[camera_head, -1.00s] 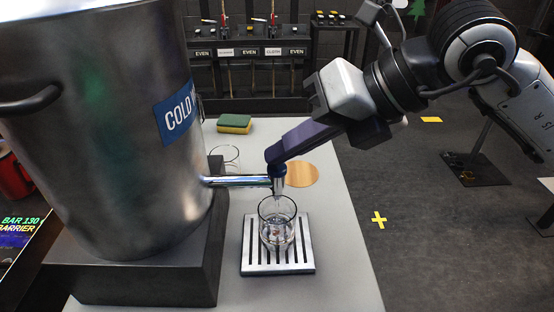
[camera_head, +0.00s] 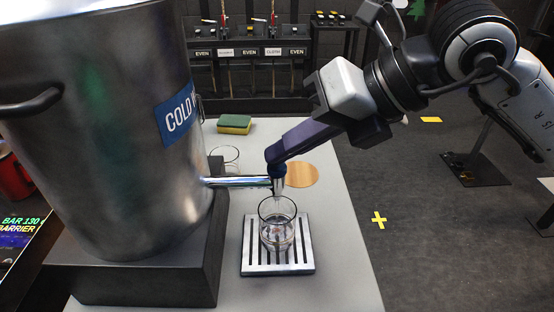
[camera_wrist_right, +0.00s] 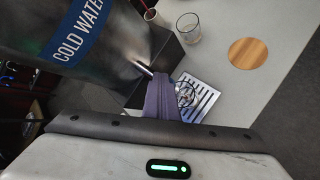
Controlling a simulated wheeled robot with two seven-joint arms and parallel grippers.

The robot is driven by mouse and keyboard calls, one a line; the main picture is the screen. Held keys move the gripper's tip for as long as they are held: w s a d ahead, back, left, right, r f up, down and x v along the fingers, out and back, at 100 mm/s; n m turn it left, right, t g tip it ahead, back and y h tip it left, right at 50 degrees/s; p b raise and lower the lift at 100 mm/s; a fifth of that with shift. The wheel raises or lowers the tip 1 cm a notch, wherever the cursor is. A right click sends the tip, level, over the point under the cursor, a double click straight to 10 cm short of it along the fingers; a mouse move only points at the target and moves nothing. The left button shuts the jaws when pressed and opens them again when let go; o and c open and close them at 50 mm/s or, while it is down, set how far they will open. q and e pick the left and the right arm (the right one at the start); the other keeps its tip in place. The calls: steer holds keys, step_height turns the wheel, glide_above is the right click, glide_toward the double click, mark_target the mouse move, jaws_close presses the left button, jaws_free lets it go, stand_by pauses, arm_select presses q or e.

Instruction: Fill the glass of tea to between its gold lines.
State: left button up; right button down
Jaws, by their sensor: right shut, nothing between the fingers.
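The glass (camera_head: 277,232) stands upright on the slotted drip tray (camera_head: 250,262), under the tap (camera_head: 240,182). It holds some clear-looking liquid low down. I cannot make out its gold lines or the exact level. The tap comes out of the big metal urn (camera_head: 110,130), whose label reads COLD WATER in the wrist view (camera_wrist_right: 78,38). My right gripper (camera_head: 276,158) is shut and empty, its dark purple fingers at the top of the tap. The fingers hide the tap's top and, in the wrist view, part of the glass. My left gripper is not in view.
A second glass (camera_wrist_right: 188,28) and a round wooden coaster (camera_head: 302,175) are behind the tap. A green and yellow sponge (camera_head: 235,124) lies farther back. The urn stands on a dark block (camera_head: 140,283). The counter right of the tray is clear.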

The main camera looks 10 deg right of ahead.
mark_target(286, 169)
steer(key=shift+r+p, duration=0.4)
steer(key=shift+r, duration=0.45)
steer(key=shift+r, duration=0.1)
step_height(286, 169, up, 5)
steer(key=p, duration=0.3)
